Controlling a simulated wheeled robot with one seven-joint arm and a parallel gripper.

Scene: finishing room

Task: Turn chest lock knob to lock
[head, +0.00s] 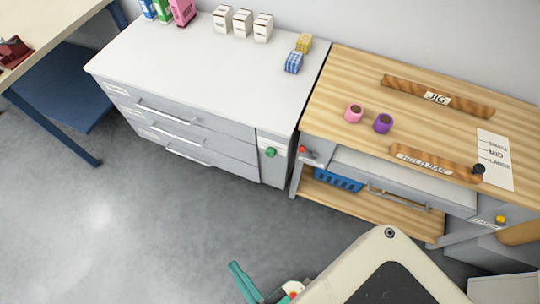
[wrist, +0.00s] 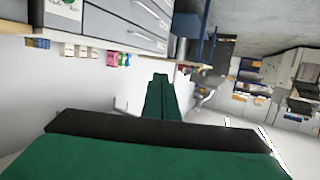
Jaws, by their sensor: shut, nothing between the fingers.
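The grey chest of drawers (head: 190,125) stands against the wall, all its drawers closed. Its green lock knob (head: 271,152) sits on the narrow front panel at the right, next to a small white label. My gripper (head: 238,268) is low at the bottom of the head view, over the floor, well apart from the knob. In the wrist view the green fingers (wrist: 160,78) are together with nothing between them. The wrist view is turned; the chest's drawers (wrist: 128,22) are at its top left, with the panel label (wrist: 66,8) at the top edge.
A wooden workbench (head: 335,95) stands right of the chest, with a red knob (head: 303,149), a blue basket (head: 338,181) and a drawer handle (head: 400,198) at its front. A blue-legged table (head: 60,115) is at the left. The floor (head: 120,220) before the chest is clear.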

